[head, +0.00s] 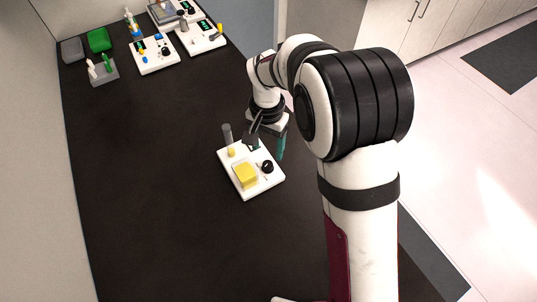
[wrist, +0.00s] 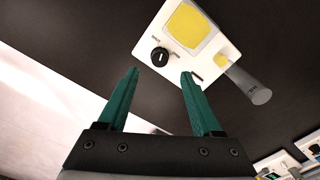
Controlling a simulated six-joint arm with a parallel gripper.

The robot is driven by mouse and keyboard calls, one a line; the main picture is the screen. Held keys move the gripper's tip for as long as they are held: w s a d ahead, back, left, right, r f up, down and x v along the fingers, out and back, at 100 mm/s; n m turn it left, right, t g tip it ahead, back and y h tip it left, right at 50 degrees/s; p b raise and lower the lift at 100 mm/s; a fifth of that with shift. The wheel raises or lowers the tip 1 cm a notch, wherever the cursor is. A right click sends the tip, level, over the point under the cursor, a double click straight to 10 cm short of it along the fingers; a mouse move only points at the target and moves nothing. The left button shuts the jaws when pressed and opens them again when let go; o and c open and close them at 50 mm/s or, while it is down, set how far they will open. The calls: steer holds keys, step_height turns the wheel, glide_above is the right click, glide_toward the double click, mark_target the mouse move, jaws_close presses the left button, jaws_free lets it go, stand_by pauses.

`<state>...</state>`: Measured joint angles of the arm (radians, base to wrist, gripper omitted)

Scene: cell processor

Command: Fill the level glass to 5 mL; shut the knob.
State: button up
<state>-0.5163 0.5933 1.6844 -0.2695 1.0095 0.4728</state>
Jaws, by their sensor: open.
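The white cell processor unit (head: 262,186) sits on the dark bench and carries a yellow block-like vessel (head: 245,174). Its black knob (head: 267,166) has a white pointer mark, clear in the wrist view (wrist: 160,57). The grey level glass (head: 227,135) stands upright at the unit's back left corner, with yellow at its foot; it also shows in the wrist view (wrist: 250,84). I cannot read its level. My gripper (wrist: 160,73) is open, its green fingers empty. In the wrist view the knob appears just beyond the gap between the fingertips, apart from them.
Several white devices (head: 155,55) stand at the far end of the bench, with a grey rack (head: 103,72), a green bin (head: 99,40) and a grey bin (head: 72,50). The bench (head: 150,190) left of the unit is clear.

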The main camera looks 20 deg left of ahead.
mark_target(268, 164)
step_height(268, 164, down, 7)
steer(key=shift+r, duration=0.1)
